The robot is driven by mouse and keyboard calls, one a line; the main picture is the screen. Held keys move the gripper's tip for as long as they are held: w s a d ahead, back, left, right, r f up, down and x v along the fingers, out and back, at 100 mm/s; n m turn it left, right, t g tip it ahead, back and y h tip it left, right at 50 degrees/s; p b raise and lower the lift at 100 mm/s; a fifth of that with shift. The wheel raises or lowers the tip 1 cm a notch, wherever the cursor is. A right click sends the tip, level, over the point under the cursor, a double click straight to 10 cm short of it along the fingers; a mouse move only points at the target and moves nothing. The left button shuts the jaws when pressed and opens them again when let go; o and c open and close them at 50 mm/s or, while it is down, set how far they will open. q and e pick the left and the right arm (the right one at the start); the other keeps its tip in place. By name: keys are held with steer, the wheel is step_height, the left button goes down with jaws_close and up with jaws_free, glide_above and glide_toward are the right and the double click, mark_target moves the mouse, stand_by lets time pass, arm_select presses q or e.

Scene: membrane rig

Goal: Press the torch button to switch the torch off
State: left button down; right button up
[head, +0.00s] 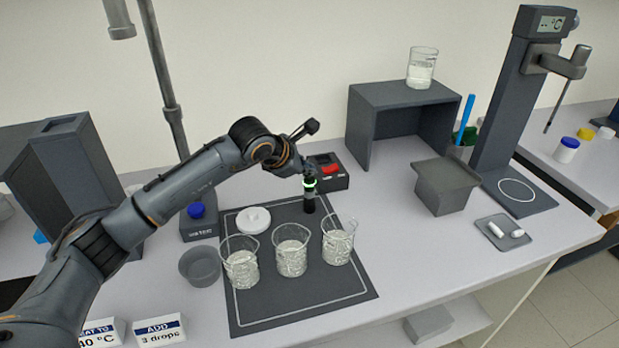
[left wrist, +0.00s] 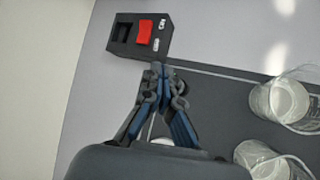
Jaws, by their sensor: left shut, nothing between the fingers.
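A small dark upright cylinder, which looks like the torch (head: 309,203), stands near the back edge of the dark mat. A green ring glows around its upper part. My left gripper (head: 308,176) points down at the torch's top, with its fingertips at or just above it; I cannot tell whether they touch. In the left wrist view the left gripper (left wrist: 160,72) is shut and empty, its fingertips together. The torch button is hidden by the fingers. My right gripper is not in view.
Three beakers (head: 291,259) stand on the mat (head: 300,312) in front of the torch, with a white lid (head: 253,219) to the left. A black box with a red switch (left wrist: 145,31) sits close behind the gripper. A dark shelf (head: 400,95) stands behind right.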

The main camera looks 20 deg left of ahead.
mark_target(307, 179)
arm_select(q)
steer(key=shift+f+b, duration=0.4)
steer(key=shift+b, duration=0.05)
stand_by(0.3)
steer(key=shift+r+p, duration=0.3)
steer(key=shift+r, duration=0.65)
steer(key=shift+r, duration=0.1)
steer(key=shift+r+p, duration=1.45)
steer(key=shift+r, duration=1.45)
